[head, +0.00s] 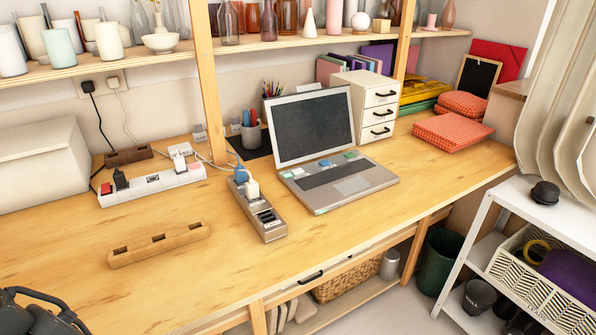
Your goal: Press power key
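An open laptop (328,146) stands on the wooden desk, its dark screen tilted back. Its keyboard deck (347,186) faces up, with a blue-green patch (297,173), a blue patch (325,163) and a green patch (351,154) along its upper edge. No power key can be made out at this size. Dark curved parts at the bottom left corner look like my gripper (40,308), cut off by the picture edge. It is far to the left of the laptop and touches nothing that I can see. Its opening cannot be judged.
A grey-brown socket block (262,214) with plugs stands just left of the laptop. A white power strip (152,184) and a wooden slotted block (158,245) lie further left. A white drawer box (366,108) stands behind the laptop. The desk front (330,240) is clear.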

